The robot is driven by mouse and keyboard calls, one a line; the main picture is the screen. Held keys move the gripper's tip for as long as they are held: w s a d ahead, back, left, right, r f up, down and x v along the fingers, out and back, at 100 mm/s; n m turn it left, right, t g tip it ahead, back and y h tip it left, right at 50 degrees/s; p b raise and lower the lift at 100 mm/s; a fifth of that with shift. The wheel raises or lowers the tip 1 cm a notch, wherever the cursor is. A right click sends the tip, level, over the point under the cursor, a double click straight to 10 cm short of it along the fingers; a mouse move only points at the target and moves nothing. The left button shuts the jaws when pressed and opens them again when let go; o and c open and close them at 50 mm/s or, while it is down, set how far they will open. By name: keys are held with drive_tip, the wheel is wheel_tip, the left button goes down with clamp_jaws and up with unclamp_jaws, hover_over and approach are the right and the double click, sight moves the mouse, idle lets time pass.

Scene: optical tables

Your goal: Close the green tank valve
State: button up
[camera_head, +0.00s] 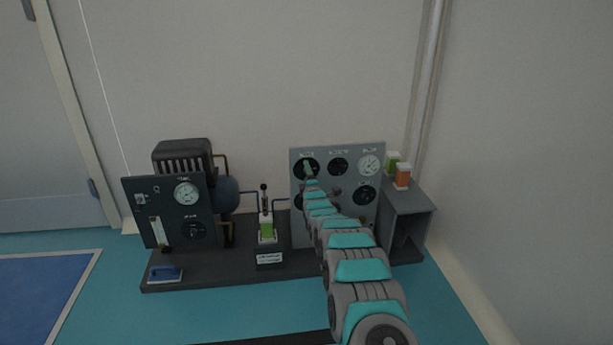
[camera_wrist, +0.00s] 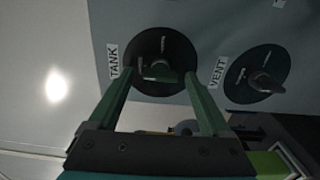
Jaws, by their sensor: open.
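The tank valve is a black round dial labelled TANK (camera_wrist: 150,50) with a small green handle (camera_wrist: 158,71) at its middle. In the head view the panel (camera_head: 343,151) stands upright against the wall, and my arm reaches to its upper-left dial. My gripper (camera_wrist: 159,75) is open, its two green fingers pointing at the tank dial, one on each side of the handle. I cannot tell whether either finger touches it. In the head view my gripper (camera_head: 308,170) covers part of that dial, and my arm hides the lower middle of the panel.
A VENT dial (camera_wrist: 240,70) with a grey handle sits right of the tank dial in the wrist view. A dark pump unit (camera_head: 183,158) stands left.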

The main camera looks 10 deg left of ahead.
drive_tip(key=shift+s, duration=0.1)
drive_tip(key=v, duration=0.7)
drive_tip(key=shift+s, duration=0.3)
drive_tip(key=shift+d, duration=0.1)
